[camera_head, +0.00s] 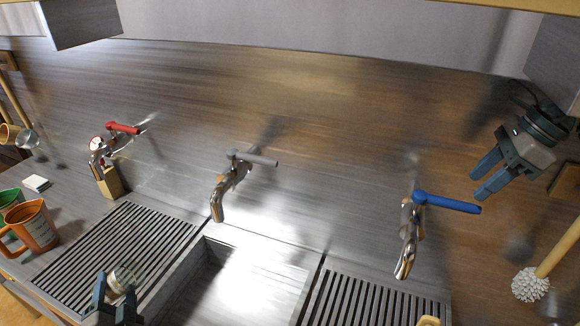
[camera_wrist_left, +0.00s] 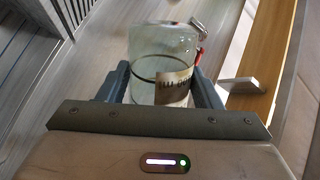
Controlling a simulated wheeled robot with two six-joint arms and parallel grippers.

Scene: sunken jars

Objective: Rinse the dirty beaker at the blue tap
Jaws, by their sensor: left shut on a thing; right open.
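My left gripper (camera_head: 115,293) is at the bottom left, shut on a clear glass beaker (camera_head: 126,278) above the left drain grille. In the left wrist view the beaker (camera_wrist_left: 160,65) sits between the fingers, with a pale marked label and a dark ring; its upper part looks cloudy. The blue tap (camera_head: 408,240) stands at the right, with a chrome spout and a blue lever (camera_head: 447,202) pointing right; no water shows from it. The beaker is well to the left of it. My right gripper (camera_head: 483,178) is open and empty, above and right of the blue lever.
A grey-lever tap (camera_head: 232,182) stands behind the sunken basin (camera_head: 180,275). Slatted grilles flank the basin, including the right grille (camera_head: 365,302). An orange mug (camera_head: 36,226) and a brush (camera_head: 530,285) stand aside.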

